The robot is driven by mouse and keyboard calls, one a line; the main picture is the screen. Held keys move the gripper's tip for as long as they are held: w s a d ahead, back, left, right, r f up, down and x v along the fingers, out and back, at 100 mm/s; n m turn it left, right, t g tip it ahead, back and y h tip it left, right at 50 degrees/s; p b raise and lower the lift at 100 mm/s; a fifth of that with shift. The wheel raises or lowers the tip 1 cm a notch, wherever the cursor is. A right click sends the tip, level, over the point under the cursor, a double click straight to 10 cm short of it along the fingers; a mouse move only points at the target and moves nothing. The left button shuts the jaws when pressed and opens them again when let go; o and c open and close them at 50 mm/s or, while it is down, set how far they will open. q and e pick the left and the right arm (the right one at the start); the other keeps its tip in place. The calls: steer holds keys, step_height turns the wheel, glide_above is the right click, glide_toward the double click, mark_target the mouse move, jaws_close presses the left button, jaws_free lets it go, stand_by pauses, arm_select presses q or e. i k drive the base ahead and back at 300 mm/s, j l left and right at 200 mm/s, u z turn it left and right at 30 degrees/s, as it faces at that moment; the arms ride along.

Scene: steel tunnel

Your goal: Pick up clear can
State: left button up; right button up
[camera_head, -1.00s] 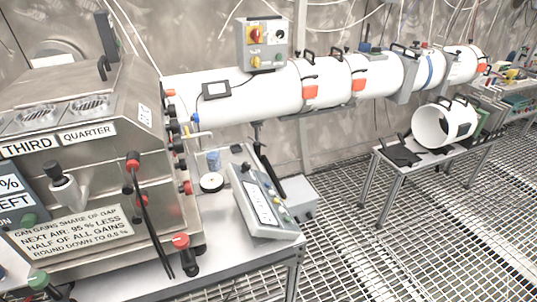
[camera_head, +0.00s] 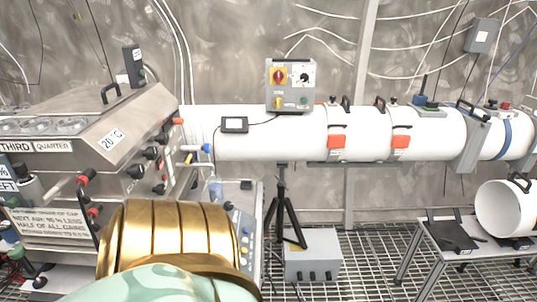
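A small clear, bluish cylinder that looks like the clear can (camera_head: 215,189) stands on the bench beside the steel machine, in the middle left of the head view. It is small and its lower part is hard to make out. A gold ribbed arm part with a mint-green marbled section, which looks like mine, fills the bottom left and covers much of the bench in front of the can. Neither gripper's fingers show.
The steel machine (camera_head: 95,125) with knobs and hoses stands left of the can. A control panel (camera_head: 246,215) lies to its right. A long white tube (camera_head: 365,135) runs behind. A black tripod (camera_head: 281,208) and grey box (camera_head: 313,254) stand on the grated floor.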

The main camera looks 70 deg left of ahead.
mark_target(216, 190)
steer(key=i+l+u, duration=0.2)
steer(key=i, duration=0.25)
steer(key=i+l+u, duration=0.15)
steer(key=i, duration=0.35)
steer(key=i+j+u, duration=0.15)
steer(key=u, duration=0.35)
steer(key=i+u, duration=0.35)
steer(key=u, duration=0.15)
steer(key=i+l+u, duration=0.1)
steer(key=i+u, duration=0.15)
steer(key=u, duration=0.25)
steer(key=i+l+u, duration=0.15)
steer(key=u, duration=0.35)
steer(key=i+l, duration=0.05)
steer(key=i, duration=0.05)
